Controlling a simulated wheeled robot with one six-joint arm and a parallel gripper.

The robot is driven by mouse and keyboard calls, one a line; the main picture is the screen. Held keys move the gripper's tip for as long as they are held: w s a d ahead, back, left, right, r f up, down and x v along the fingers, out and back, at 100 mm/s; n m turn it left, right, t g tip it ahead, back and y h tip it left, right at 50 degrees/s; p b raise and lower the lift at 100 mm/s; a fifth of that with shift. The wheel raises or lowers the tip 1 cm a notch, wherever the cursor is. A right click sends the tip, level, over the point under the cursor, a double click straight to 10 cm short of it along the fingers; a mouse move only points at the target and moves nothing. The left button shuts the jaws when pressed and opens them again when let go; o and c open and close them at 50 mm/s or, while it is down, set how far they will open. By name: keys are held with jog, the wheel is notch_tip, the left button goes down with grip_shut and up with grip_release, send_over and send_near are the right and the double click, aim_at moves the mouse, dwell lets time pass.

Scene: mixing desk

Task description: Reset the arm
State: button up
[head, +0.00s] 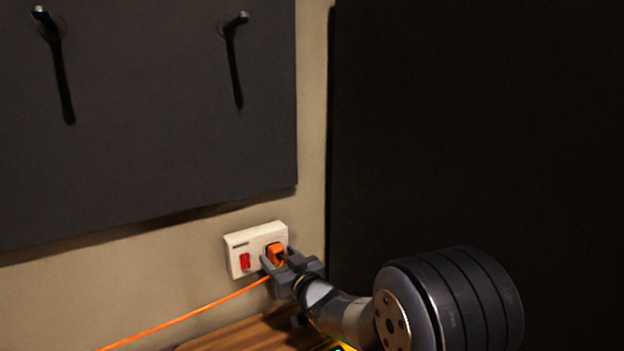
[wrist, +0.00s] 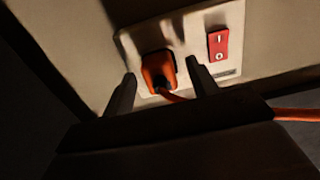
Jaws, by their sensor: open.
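My gripper (head: 279,262) is at the white wall socket in the head view, at the end of my arm coming from the lower right. In the wrist view its two fingers (wrist: 163,90) stand apart, one on each side of the orange plug (wrist: 158,70), with gaps visible between them and the plug. The plug sits in the socket plate (wrist: 196,30), and it also shows in the head view (head: 275,252). An orange cable (head: 190,318) runs from the plug down to the left in the head view.
A red rocker switch (head: 245,261) is beside the plug on the socket plate (head: 238,240). A wooden desk top (head: 225,338) lies below. A dark wall panel (head: 150,120) with two pegs is above left. A large black surface (head: 480,130) fills the right side.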

jog(key=b+v, duration=0.2)
jog(key=v, duration=0.8)
jog(key=p+x, duration=0.2)
jog(key=x, duration=0.8)
jog(key=shift+w, duration=0.1)
jog(key=shift+s+d, duration=0.1)
jog(key=shift+s, duration=0.1)
jog(key=shift+s+d+r+p, duration=0.15)
jog(key=shift+s+r+p, duration=0.1)
jog(key=shift+p, duration=0.5)
jog(key=shift+f+p, duration=0.25)
jog(key=shift+p, duration=0.1)
